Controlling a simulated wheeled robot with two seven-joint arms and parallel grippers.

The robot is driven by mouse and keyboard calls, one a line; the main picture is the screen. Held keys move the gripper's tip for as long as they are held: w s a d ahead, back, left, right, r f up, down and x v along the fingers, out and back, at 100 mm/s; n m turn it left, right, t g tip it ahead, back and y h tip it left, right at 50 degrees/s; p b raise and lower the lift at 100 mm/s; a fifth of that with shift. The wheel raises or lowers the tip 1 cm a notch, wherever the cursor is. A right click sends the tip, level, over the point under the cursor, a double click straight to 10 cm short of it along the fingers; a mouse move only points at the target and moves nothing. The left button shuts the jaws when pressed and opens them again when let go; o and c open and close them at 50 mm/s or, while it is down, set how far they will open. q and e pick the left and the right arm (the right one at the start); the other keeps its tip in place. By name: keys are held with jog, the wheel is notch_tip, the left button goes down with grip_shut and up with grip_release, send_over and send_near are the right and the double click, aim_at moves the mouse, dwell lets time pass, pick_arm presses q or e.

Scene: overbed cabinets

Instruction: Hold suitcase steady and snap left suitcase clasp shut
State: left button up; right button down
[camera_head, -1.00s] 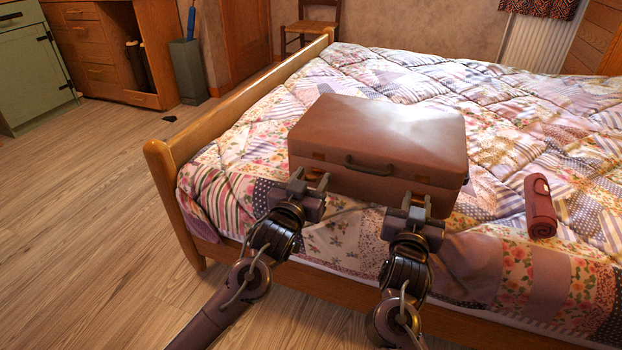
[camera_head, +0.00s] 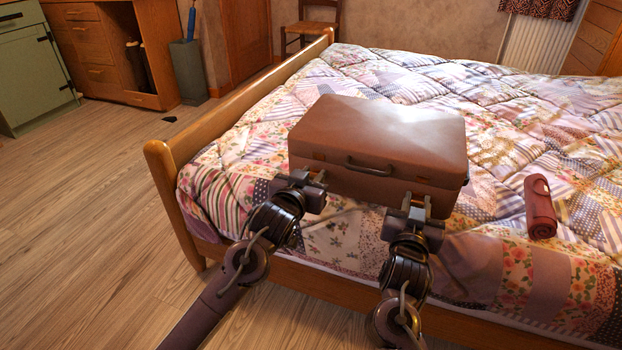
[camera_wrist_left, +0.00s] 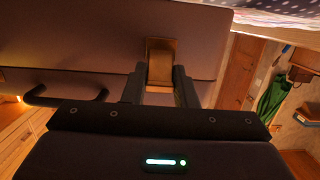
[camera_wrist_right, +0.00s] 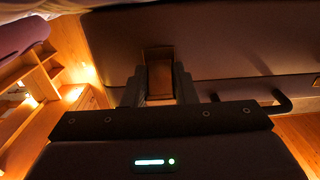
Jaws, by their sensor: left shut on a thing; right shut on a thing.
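The brown suitcase (camera_head: 380,140) lies flat on the bed with its lid down and its front towards me. Its left clasp (camera_wrist_left: 162,55) is a brassy plate between my left gripper's fingertips in the left wrist view. My left gripper (camera_head: 312,178) is shut on this clasp at the suitcase's front left. My right gripper (camera_head: 418,200) is at the front right, shut on the right clasp (camera_wrist_right: 158,72), which the right wrist view shows between its fingers. The dark handle (camera_head: 369,167) is between the two grippers. The fingers partly hide both clasps.
The bed's patchwork quilt (camera_head: 540,110) stretches behind and right of the suitcase. A rolled dark red bundle (camera_head: 539,208) lies on it at the right. The wooden footboard (camera_head: 165,160) rises at the left.

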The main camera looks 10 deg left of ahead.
pick_arm(q)
jog(key=shift+w+d+r+g+y, duration=0.15)
jog(key=shift+r+g, duration=0.1)
jog(key=shift+g, duration=0.4)
jog(key=shift+w+a+r+g+y, duration=0.1)
jog(key=shift+w+r+g+y, duration=0.1)
jog(key=shift+g, duration=0.45)
jog(key=o, duration=1)
jog(key=shift+s, duration=0.1)
jog(key=v, duration=1.2)
